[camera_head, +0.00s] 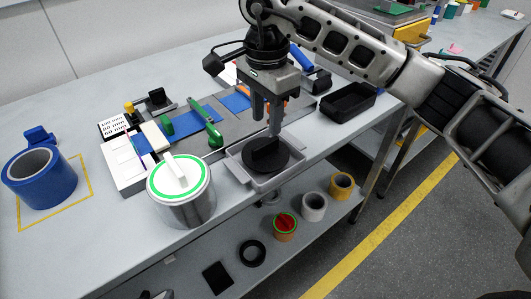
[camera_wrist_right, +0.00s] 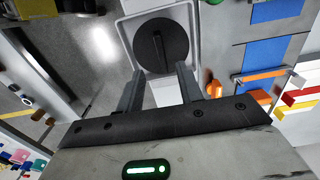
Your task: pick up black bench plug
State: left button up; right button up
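The black bench plug (camera_head: 265,159) is a round black disc with a raised bar handle. It sits in a shallow grey tray (camera_head: 236,170) near the front edge of the bench. My right gripper (camera_head: 266,127) points down just above the plug, its fingers apart with nothing between them. In the right wrist view the plug (camera_wrist_right: 161,42) lies just beyond the two open fingertips (camera_wrist_right: 160,72), its bar running roughly along the view. I cannot see contact between fingers and plug. My left gripper does not show clearly in any view.
A silver can with a white and green lid (camera_head: 180,178) stands left of the tray. A green-handled tool (camera_head: 207,125) lies behind it. A black bin (camera_head: 348,102) is to the right, a blue roll (camera_head: 40,178) far left. Several rolls lie on the lower shelf.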

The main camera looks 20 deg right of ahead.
aim_at(265, 142)
jog(key=shift+w+a+f+p, duration=0.1)
jog(key=shift+f+p, duration=0.5)
jog(key=shift+f, duration=2.55)
grip_shut()
